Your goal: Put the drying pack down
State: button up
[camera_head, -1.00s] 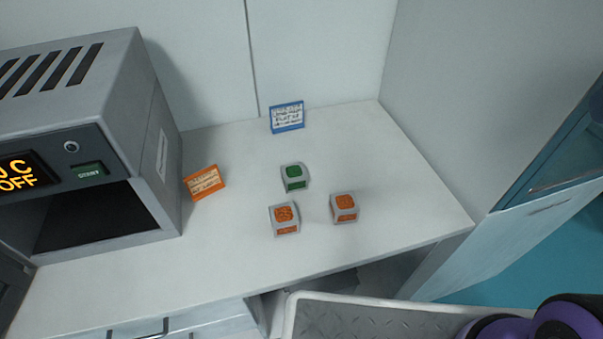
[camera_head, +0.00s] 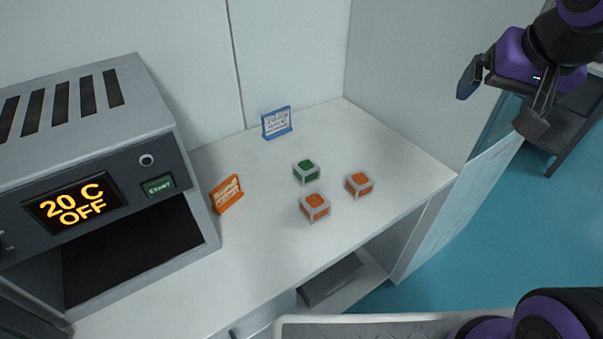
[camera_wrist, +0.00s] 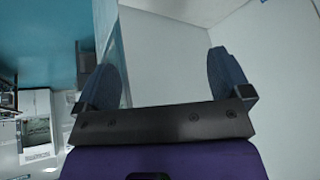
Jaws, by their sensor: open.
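Three small packs with grey frames stand on the white bench (camera_head: 262,255). One is a green pack (camera_head: 306,172); the others are a front orange pack (camera_head: 314,207) and a right orange pack (camera_head: 359,184). I cannot tell which is the drying pack. My gripper (camera_head: 497,104) is open and empty, raised at the upper right of the head view, well apart from the packs.
An oven (camera_head: 100,165) reading "20 C OFF" stands at the left with its dark chamber open. An orange sign (camera_head: 226,194) and a blue sign (camera_head: 276,123) stand on the bench. A side wall (camera_head: 405,75) closes the bench's right side. The bench front is clear.

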jog(key=w+a+f+m+y, duration=0.1)
jog(key=w+a+f+m, duration=0.35)
jog(key=w+f, duration=0.5)
jog(key=m+t+y, duration=0.5)
jog(key=m+y, duration=0.2)
jog(key=m, duration=1.4)
send_near(307, 166)
jog(key=shift+w+d+r, duration=0.15)
jog(key=shift+d, duration=0.15)
jog(key=shift+w+a+m, duration=0.1)
jog(key=shift+a+m, duration=0.05)
jog(key=shift+m, duration=0.1)
jog(key=x, duration=0.5)
jog(key=shift+w, duration=0.15)
jog(key=shift+s+a+f+x, duration=0.1)
jog(key=shift+x, duration=0.8)
jog(key=shift+s+a+f+x, duration=0.1)
jog(key=shift+x, duration=0.8)
jog(key=shift+s+f+x, duration=0.1)
jog(key=shift+x, duration=0.75)
